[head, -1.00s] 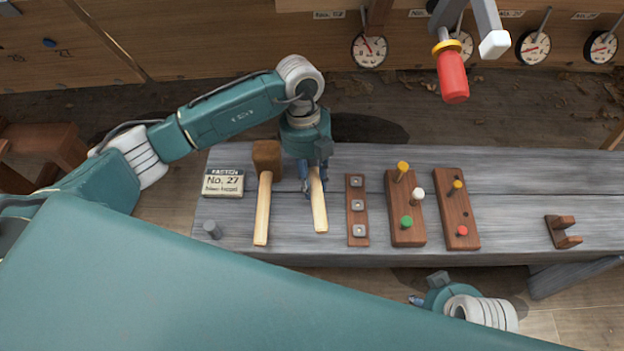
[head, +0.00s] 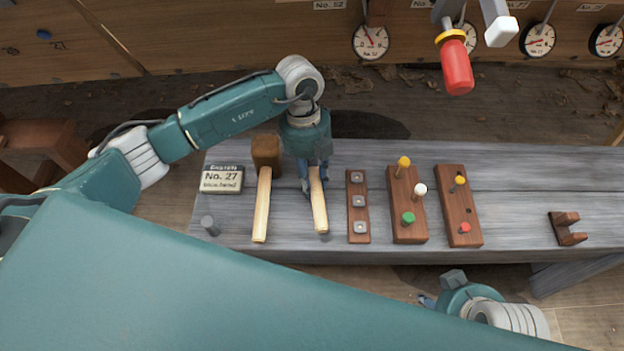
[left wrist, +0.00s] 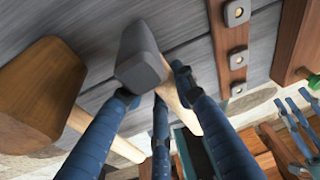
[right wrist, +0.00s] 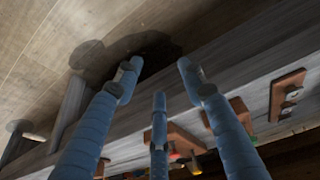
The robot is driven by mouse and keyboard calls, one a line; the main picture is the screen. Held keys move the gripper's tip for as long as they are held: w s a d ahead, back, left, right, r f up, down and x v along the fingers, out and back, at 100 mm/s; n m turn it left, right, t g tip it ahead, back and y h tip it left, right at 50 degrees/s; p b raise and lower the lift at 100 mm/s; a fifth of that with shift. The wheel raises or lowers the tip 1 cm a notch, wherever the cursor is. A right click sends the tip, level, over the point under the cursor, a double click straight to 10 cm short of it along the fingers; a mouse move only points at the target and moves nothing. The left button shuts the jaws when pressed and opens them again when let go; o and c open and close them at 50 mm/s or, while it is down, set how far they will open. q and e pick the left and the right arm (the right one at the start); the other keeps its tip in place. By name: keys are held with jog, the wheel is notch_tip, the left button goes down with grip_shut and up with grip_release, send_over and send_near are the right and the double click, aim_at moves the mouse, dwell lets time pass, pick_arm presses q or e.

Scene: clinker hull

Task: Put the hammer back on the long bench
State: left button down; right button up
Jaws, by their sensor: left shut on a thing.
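The hammer, with a pale wooden handle (head: 320,213), is at the long bench (head: 525,188), its handle end toward the front edge. Its grey head (left wrist: 143,62) shows in the left wrist view, but my gripper covers it in the head view. My left gripper (head: 314,188) is shut on the hammer near its head. I cannot tell whether the hammer touches the bench top. My right gripper (head: 428,300) is beside the front edge of the bench, low and empty. Its fingers stand apart in the right wrist view (right wrist: 158,75).
A wooden mallet (head: 262,200) lies just left of the hammer. A strip with metal squares (head: 357,226) and two peg blocks (head: 400,230) (head: 452,210) are to the right. Bare bench lies before the notched block (head: 566,229).

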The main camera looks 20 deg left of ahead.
pick_arm(q)
jog(key=shift+f, duration=0.25)
pick_arm(e)
jog(key=shift+f, duration=0.2)
pick_arm(q)
jog(key=c, duration=1.3)
grip_release()
jog(key=shift+f, duration=0.1)
pick_arm(e)
jog(key=shift+r, duration=0.1)
pick_arm(q)
jog(key=p+v, duration=0.3)
jog(key=v, duration=0.1)
jog(key=shift+s+d, duration=0.3)
jog(key=shift+s, duration=0.05)
jog(key=p+v, duration=0.3)
jog(key=v, duration=0.1)
jog(key=shift+s+d, duration=0.25)
jog(key=shift+s, duration=0.1)
jog(key=shift+p, duration=0.3)
pick_arm(e)
notch_tip(320, 180, down, 21)
jog(key=s+g, duration=0.1)
jog(key=s, duration=0.1)
jog(key=shift+s, duration=0.4)
